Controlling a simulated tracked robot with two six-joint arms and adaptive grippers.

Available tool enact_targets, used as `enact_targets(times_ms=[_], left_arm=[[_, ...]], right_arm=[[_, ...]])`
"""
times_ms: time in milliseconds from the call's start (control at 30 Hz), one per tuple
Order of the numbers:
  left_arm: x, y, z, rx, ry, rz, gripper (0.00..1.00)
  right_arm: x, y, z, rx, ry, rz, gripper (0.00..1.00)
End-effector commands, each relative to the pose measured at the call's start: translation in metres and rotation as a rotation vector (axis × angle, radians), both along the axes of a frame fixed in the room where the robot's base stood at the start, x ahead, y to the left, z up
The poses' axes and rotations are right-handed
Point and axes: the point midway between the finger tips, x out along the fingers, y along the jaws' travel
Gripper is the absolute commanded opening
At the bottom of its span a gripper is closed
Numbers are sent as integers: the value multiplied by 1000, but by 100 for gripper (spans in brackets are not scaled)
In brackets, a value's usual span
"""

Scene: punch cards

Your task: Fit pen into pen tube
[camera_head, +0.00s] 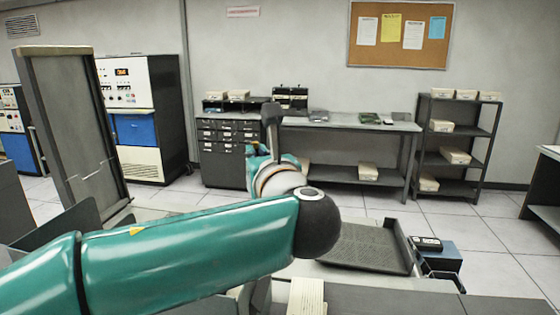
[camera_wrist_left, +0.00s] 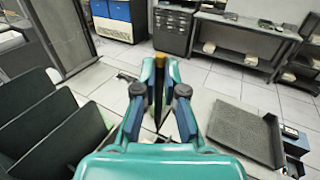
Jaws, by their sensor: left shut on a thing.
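My left arm reaches in from the left in the head view, and its gripper (camera_head: 259,150) is far out and mostly hidden behind my own wrist. In the left wrist view the left gripper (camera_wrist_left: 160,72) is shut on a thin dark pen (camera_wrist_left: 159,62) with a yellow-orange end. The pen stands between the fingertips, its yellow end up and its lower part running down between the fingers. I cannot pick out a pen tube in either view. My right gripper is not in view.
A dark flat tray (camera_head: 365,248) lies at the lower right, beside a blue box (camera_head: 443,258). Dark dividers (camera_wrist_left: 50,125) stand at left in the wrist view. A long bench (camera_head: 345,124) and shelves (camera_head: 460,132) line the back wall. Open tiled floor lies between.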

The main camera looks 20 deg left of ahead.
Motion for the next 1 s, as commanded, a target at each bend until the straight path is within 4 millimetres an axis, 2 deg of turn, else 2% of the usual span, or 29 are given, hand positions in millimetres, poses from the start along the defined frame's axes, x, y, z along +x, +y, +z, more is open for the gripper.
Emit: enact_targets(times_ms=[33, 367, 1000], left_arm=[[0, -1, -6, 0, 0, -2, 0], [4, -6, -13, 0, 0, -12, 0], [4, -6, -44, 0, 0, -13, 0]], right_arm=[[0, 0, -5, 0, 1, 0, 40], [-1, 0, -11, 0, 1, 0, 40], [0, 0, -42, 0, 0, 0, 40]])
